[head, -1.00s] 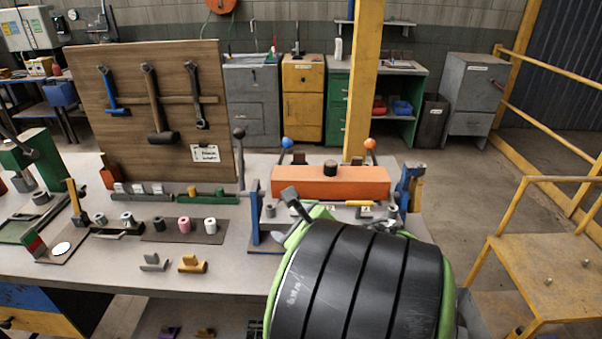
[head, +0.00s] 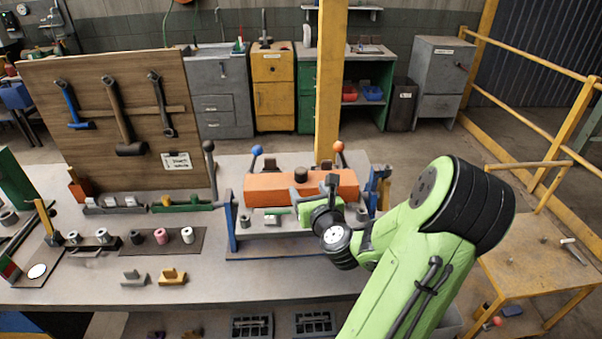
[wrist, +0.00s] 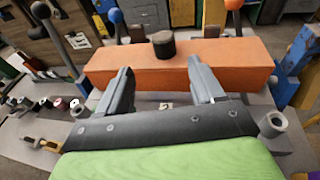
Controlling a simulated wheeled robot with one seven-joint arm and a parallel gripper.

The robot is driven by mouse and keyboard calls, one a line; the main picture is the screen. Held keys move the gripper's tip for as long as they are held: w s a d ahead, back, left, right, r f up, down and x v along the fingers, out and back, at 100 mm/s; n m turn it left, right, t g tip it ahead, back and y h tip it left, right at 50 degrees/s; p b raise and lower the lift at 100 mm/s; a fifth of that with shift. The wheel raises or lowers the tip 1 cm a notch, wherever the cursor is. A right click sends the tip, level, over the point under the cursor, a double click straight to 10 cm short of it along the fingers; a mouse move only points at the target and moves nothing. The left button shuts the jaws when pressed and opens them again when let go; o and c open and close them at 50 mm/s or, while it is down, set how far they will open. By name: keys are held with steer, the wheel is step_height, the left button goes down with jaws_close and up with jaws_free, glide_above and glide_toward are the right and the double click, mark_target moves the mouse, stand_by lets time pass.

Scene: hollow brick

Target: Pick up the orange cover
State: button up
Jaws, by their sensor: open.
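The orange cover (head: 270,191) is a long block with a black knob (head: 301,174) on top. It lies across a fixture with blue posts on the grey workbench. In the wrist view the orange cover (wrist: 215,62) spans the upper middle, with its black knob (wrist: 163,44) between the two fingers' lines. My gripper (wrist: 160,80) is open and empty, its fingertips at the near side of the cover, below the knob in the picture. In the head view my gripper (head: 315,190) is in front of the cover's right half and hides part of it. Contact cannot be told.
Levers with a blue ball (head: 256,150) and an orange ball (head: 338,146) stand behind the cover. Blue posts (head: 231,222) flank the fixture. A wooden tool board (head: 110,125) stands left, and a yellow post (head: 329,90) behind.

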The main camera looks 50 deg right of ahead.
mark_target(303, 175)
steer(key=x, duration=1)
steer(key=shift+d+r, duration=0.2)
steer(key=shift+d, duration=0.2)
steer(key=shift+s+a, duration=0.1)
steer(key=shift+s, duration=0.1)
steer(key=shift+c, duration=0.6)
steer(key=c, duration=1)
steer(key=shift+r+p, duration=0.15)
steer(key=shift+p, duration=0.15)
